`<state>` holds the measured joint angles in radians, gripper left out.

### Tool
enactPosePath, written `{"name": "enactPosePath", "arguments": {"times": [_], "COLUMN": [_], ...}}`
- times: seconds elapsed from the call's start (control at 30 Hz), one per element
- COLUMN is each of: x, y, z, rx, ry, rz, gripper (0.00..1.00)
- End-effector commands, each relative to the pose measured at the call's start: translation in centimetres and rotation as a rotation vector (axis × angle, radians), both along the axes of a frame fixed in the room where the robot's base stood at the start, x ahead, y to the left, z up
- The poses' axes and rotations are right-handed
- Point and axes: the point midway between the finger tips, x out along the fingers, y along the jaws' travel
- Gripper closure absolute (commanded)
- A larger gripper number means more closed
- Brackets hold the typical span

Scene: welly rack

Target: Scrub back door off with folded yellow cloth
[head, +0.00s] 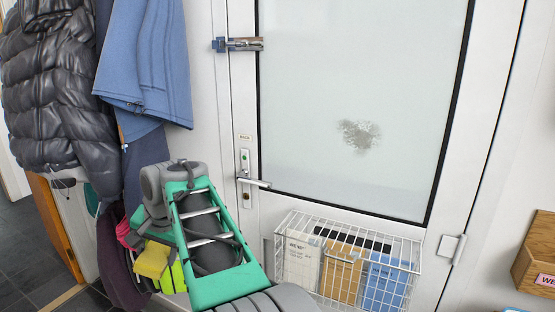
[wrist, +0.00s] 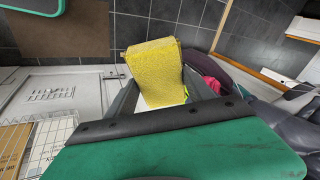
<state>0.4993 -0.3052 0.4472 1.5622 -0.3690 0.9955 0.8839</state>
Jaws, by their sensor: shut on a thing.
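The back door (head: 237,140) is white with a large frosted glass pane (head: 300,80). A grey speckled dirty patch (head: 358,135) shows on the pane, right of its middle. The folded yellow cloth (head: 153,259) is at the lower left in the head view, left of the door and away from the pane. It also shows in the wrist view (wrist: 153,68), between the fingers of my gripper (wrist: 160,92). My gripper is shut on the cloth, which sticks out past the fingertips. In the head view my arm hides most of the gripper.
A wire basket (head: 345,262) with papers hangs low on the door. A door handle (head: 256,182) and a bolt (head: 240,44) stick out at its left edge. Coats (head: 55,85) hang at the left. A wooden box (head: 537,255) is at the right. Grey floor tiles (wrist: 255,65) look clear.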

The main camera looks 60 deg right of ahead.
Motion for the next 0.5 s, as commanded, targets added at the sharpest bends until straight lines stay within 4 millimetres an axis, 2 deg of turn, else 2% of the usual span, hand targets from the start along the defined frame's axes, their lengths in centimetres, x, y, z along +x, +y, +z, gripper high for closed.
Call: {"name": "enactPosePath", "arguments": {"times": [0.03,0.1,0.27,0.3,0.43,0.5], "x": [0.0,0.0,-1.6,-2.4,-5.4,-7.7], "y": [-2.9,-6.5,-14.5,-16.5,-22.3,-25.3], "z": [0.5,1.9,5.3,6.1,8.9,10.5], "rx": [0.036,0.085,0.126,0.119,0.046,-0.024], "ry": [-0.053,-0.151,-0.432,-0.509,-0.753,-0.883], "rz": [-0.139,-0.347,-0.813,-0.922,-1.23,-1.377], "gripper": [0.71,0.71,0.71,0.71,0.71,0.71]}}
